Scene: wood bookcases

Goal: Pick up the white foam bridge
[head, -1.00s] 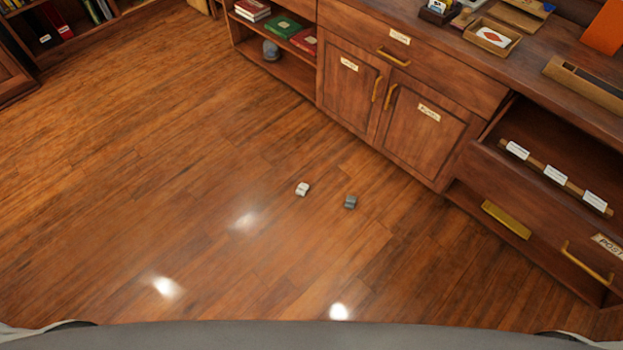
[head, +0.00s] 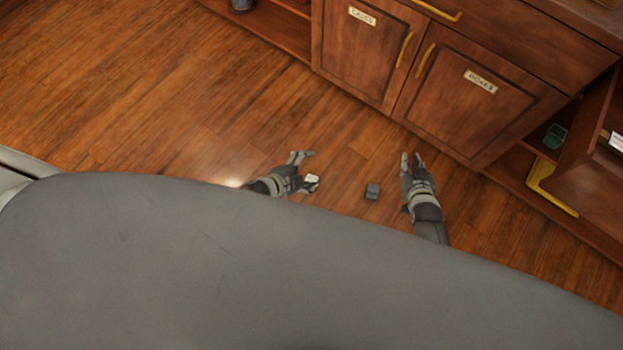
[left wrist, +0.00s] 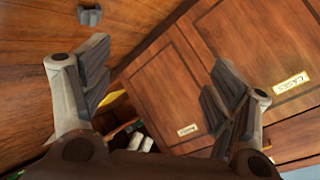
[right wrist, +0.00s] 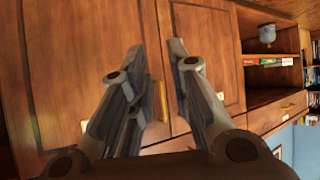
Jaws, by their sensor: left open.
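In the left wrist view the left fingers (left wrist: 160,62) are wide apart, and I cannot make out the white bridge for certain. My right gripper (head: 411,163) is to the right of the bridge. In the right wrist view its fingers (right wrist: 155,50) are partly apart with nothing between them.
A dark grey block (head: 372,191) lies on the floor between my two grippers; it also shows in the left wrist view (left wrist: 89,15). A wooden cabinet (head: 362,60) with labelled doors stands behind. Floor at the left is clear.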

